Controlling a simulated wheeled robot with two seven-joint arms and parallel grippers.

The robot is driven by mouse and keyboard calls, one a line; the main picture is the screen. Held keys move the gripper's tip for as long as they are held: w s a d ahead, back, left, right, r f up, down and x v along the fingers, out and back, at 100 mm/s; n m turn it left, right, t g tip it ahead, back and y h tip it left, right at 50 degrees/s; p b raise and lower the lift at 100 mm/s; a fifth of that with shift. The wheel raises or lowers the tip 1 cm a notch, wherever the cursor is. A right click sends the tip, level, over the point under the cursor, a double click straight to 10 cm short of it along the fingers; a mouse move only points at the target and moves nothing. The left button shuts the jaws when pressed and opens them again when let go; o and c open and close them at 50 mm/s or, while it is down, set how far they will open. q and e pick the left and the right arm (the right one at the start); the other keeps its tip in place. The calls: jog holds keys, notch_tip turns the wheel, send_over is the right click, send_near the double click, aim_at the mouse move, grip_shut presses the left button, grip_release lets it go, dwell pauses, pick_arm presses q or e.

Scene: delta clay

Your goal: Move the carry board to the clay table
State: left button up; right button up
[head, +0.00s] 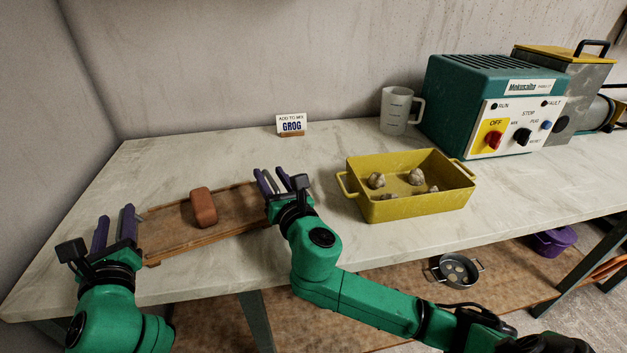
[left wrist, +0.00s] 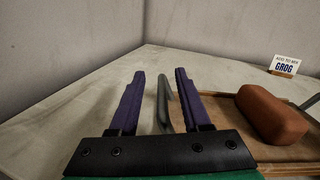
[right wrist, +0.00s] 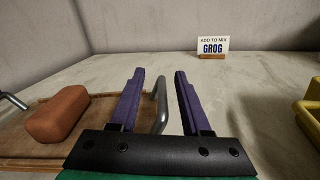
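The carry board (head: 235,210) is a brown wooden board lying on the pale worktop, with a reddish-brown clay block (head: 204,207) on it. The block also shows in the left wrist view (left wrist: 270,114) and the right wrist view (right wrist: 57,113). My left gripper (head: 115,228) is open at the board's left end, with the grey metal handle (left wrist: 165,103) between its purple fingers. My right gripper (head: 270,182) is open at the board's right end, with the other grey handle (right wrist: 160,105) between its fingers.
A yellow tub (head: 408,207) with several grey lumps stands right of the board. A GROG sign (head: 291,126), a clear jug (head: 397,110) and a green control machine (head: 490,105) stand farther back. A wall closes off the left side.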

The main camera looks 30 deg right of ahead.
pick_arm(q)
jog(key=shift+s+d+f, duration=0.1)
pick_arm(e)
jog(key=shift+f, duration=0.7)
pick_arm(q)
jog(key=shift+s, duration=0.4)
jog(key=s, duration=0.8)
jog(key=shift+r, duration=0.2)
jog(key=shift+w+d+f, duration=0.1)
jog(key=shift+w+f, duration=0.25)
jog(key=shift+w, duration=0.4)
pick_arm(e)
jog(key=shift+s+d+f, duration=0.1)
jog(key=shift+s+f, duration=0.05)
jog(key=shift+s, duration=0.45)
jog(key=shift+s+f, duration=0.1)
jog(key=shift+s, duration=0.45)
pick_arm(q)
jog(key=shift+s+r, duration=0.25)
jog(key=shift+s, duration=0.1)
pick_arm(e)
jog(key=s, duration=0.2)
jog(key=s+r, duration=0.1)
jog(key=s, duration=0.2)
jog(key=shift+s+r, duration=0.15)
jog(key=shift+r, duration=0.05)
jog(key=shift+s, duration=0.2)
pick_arm(q)
jog(key=shift+w+f, duration=0.1)
jog(key=shift+w, duration=0.05)
